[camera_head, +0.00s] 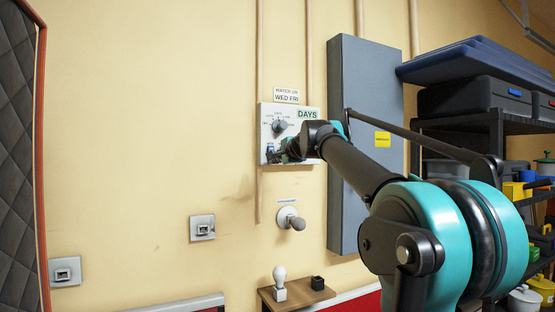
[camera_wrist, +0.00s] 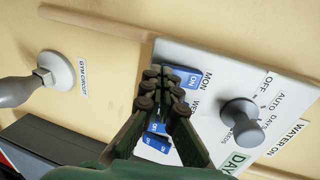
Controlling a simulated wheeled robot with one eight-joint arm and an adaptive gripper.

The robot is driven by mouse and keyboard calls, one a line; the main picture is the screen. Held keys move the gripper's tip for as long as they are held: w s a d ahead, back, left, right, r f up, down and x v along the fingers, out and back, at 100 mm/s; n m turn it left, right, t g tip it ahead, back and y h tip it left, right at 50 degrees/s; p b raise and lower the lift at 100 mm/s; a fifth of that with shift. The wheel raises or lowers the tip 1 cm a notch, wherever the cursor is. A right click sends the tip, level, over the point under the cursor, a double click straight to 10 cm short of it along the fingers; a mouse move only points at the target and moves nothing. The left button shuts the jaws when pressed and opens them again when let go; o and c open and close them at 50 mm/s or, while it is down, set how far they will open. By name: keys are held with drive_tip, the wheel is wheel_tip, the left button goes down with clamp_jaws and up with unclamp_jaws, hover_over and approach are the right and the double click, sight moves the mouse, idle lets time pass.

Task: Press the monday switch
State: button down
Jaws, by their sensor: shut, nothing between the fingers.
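The monday switch (camera_wrist: 186,78) is a blue rocker marked ON under the label MON, on a white control panel (camera_wrist: 215,70). My gripper (camera_wrist: 162,76) is shut and empty, its dark fingertips right beside this switch and overlapping its edge in the wrist view. I cannot tell whether they touch it. More blue switches (camera_wrist: 157,128) show lower down between and behind the fingers, partly hidden. In the head view, the panel (camera_head: 266,133) hangs on the wall, and my gripper (camera_head: 286,152) is at its lower part, hiding most of the switch row.
A dark rotary knob (camera_wrist: 239,115) sticks out of the panel beside the switches. A round wall fitting with a grey handle (camera_head: 290,219) is below the panel. A grey cabinet (camera_head: 365,75) stands close on the right. A small shelf (camera_head: 297,297) is below.

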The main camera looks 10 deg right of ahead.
drive_tip(key=shift+w+a+f, duration=0.25)
drive_tip(key=shift+w+f, duration=0.35)
drive_tip(key=shift+f, duration=0.35)
drive_tip(key=shift+s, duration=0.1)
